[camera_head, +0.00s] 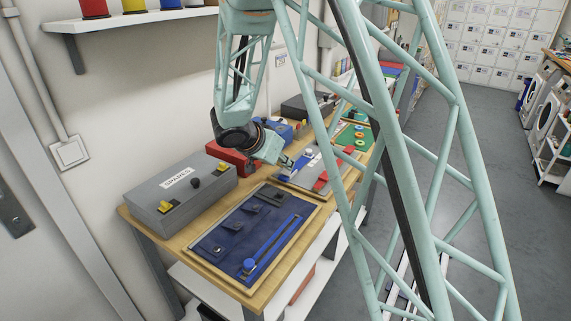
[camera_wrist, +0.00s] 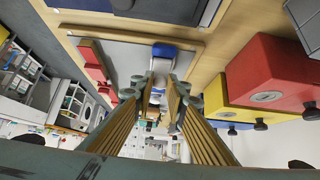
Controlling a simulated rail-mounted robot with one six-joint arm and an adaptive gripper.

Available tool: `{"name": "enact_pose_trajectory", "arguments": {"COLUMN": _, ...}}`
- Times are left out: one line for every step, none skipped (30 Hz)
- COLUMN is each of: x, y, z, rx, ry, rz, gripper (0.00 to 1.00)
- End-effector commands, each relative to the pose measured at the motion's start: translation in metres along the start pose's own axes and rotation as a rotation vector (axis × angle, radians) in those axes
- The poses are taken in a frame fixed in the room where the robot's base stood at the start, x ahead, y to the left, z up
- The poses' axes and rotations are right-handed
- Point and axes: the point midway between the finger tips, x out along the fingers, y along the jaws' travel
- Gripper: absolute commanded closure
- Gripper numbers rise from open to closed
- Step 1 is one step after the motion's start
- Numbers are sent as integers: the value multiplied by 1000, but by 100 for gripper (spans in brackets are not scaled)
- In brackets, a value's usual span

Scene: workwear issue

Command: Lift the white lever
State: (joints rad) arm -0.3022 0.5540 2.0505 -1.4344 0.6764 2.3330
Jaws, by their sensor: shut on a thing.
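My gripper (camera_head: 288,160) reaches down over a grey board (camera_head: 297,180) on the bench. In the wrist view my gripper (camera_wrist: 165,90) has its two fingers closed in from both sides on a small white lever (camera_wrist: 161,66). A blue part (camera_wrist: 163,49) shows just beyond the white lever, over the grey board (camera_wrist: 118,57). The fingers hide much of the lever, so its exact tilt cannot be told. In the head view a small white piece (camera_head: 308,152) shows beside the fingertips.
Red clips (camera_wrist: 92,60) sit along the grey board's edge. A blue board (camera_head: 255,225) with pockets and a blue-knobbed strap lies in front. A grey box labelled SPARES (camera_head: 180,190) and a red box (camera_head: 230,157) stand by the wall. A green board (camera_head: 352,137) lies farther along the bench.

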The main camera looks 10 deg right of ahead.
Motion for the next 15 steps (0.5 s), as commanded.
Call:
{"name": "enact_pose_trajectory", "arguments": {"x": -2, "y": -1, "z": 1, "rx": -4, "ry": 16, "rz": -2, "gripper": 97}}
{"name": "enact_pose_trajectory", "arguments": {"x": -2, "y": -1, "z": 2, "rx": -3, "ry": 26, "rz": -2, "gripper": 97}}
{"name": "enact_pose_trajectory", "arguments": {"x": -2, "y": -1, "z": 2, "rx": -3, "ry": 40, "rz": -1, "gripper": 97}}
{"name": "enact_pose_trajectory", "arguments": {"x": -2, "y": -1, "z": 3, "rx": -4, "ry": 50, "rz": -2, "gripper": 97}}
{"name": "enact_pose_trajectory", "arguments": {"x": -3, "y": -1, "z": 4, "rx": -3, "ry": 61, "rz": -2, "gripper": 97}}
{"name": "enact_pose_trajectory", "arguments": {"x": -3, "y": -2, "z": 4, "rx": -3, "ry": 75, "rz": -2, "gripper": 97}}
{"name": "enact_pose_trajectory", "arguments": {"x": -3, "y": -1, "z": 5, "rx": -4, "ry": 85, "rz": -2, "gripper": 97}}
{"name": "enact_pose_trajectory", "arguments": {"x": -4, "y": -1, "z": 5, "rx": -3, "ry": 96, "rz": -2, "gripper": 97}}
{"name": "enact_pose_trajectory", "arguments": {"x": -4, "y": -1, "z": 6, "rx": -3, "ry": 111, "rz": -1, "gripper": 97}}
{"name": "enact_pose_trajectory", "arguments": {"x": -4, "y": -1, "z": 7, "rx": -3, "ry": 122, "rz": -2, "gripper": 97}}
{"name": "enact_pose_trajectory", "arguments": {"x": -5, "y": -1, "z": 7, "rx": -3, "ry": 135, "rz": -2, "gripper": 97}}
{"name": "enact_pose_trajectory", "arguments": {"x": -5, "y": -2, "z": 8, "rx": -4, "ry": 149, "rz": -2, "gripper": 97}}
{"name": "enact_pose_trajectory", "arguments": {"x": -5, "y": -2, "z": 9, "rx": -4, "ry": 162, "rz": -2, "gripper": 97}}
{"name": "enact_pose_trajectory", "arguments": {"x": -5, "y": -1, "z": 9, "rx": -4, "ry": 174, "rz": -2, "gripper": 97}}
{"name": "enact_pose_trajectory", "arguments": {"x": -6, "y": -1, "z": 10, "rx": -4, "ry": 190, "rz": -2, "gripper": 97}}
